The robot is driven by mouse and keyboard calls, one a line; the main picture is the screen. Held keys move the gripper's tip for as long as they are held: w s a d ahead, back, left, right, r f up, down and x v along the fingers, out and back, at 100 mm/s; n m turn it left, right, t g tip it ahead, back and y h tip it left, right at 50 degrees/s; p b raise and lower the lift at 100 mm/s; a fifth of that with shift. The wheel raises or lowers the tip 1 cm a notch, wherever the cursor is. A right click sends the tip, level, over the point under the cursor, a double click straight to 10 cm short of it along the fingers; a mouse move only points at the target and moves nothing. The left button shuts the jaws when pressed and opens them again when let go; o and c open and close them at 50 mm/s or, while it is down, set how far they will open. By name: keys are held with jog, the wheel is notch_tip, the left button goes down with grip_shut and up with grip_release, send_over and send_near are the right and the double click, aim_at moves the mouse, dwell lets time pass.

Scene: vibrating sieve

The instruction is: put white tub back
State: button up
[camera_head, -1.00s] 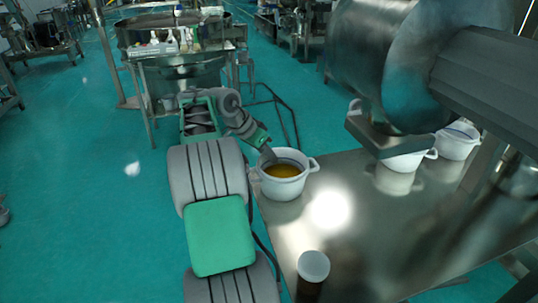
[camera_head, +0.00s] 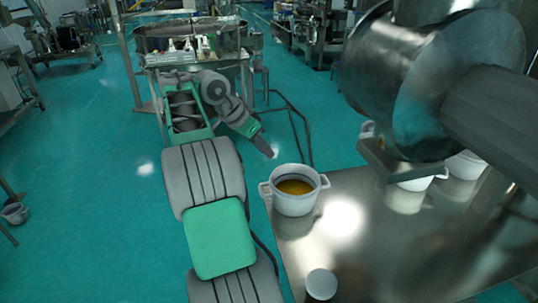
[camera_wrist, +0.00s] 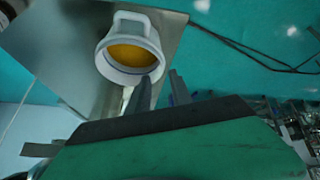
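A white tub (camera_head: 296,204) with two side handles and yellow-brown contents stands upright near the left corner of the metal table. In the wrist view the same tub (camera_wrist: 146,73) sits at upper left, just beyond my fingers. My gripper (camera_head: 270,153) is up and left of the tub in the head view, with floor showing between them. In the wrist view my gripper (camera_wrist: 160,88) shows two fingers apart with nothing between them. More white tubs (camera_head: 416,184) stand at the back of the table, partly hidden by the sieve.
The metal table (camera_head: 390,245) has clear room in its middle. The sieve's steel drum and spout (camera_head: 400,168) overhang the back right. A bench with bottles (camera_head: 187,50) stands farther back, with open green floor around.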

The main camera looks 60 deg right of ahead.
jog(key=w+a+n+t, duration=0.3)
jog(key=w+a+n, duration=0.3)
jog(key=a, duration=0.6)
jog(key=w+a+n+t, duration=0.3)
jog(key=a+n, duration=0.5)
jog(key=a, duration=0.4)
jog(key=s+a+f+n+y, duration=0.2)
jog(key=s+a+f+n, duration=0.1)
jog(key=a, duration=0.8)
jog(key=s+a+f+n+t+y, duration=0.1)
jog(key=s+a+f+n+y, duration=0.2)
jog(key=a, duration=0.7)
notch_tip(320, 180, down, 3)
jog(key=s+n, duration=0.1)
jog(key=n, duration=0.1)
jog(key=shift+s+a+n+t, duration=0.2)
jog(key=shift+a+n+t, duration=0.1)
jog(key=shift+a, duration=0.1)
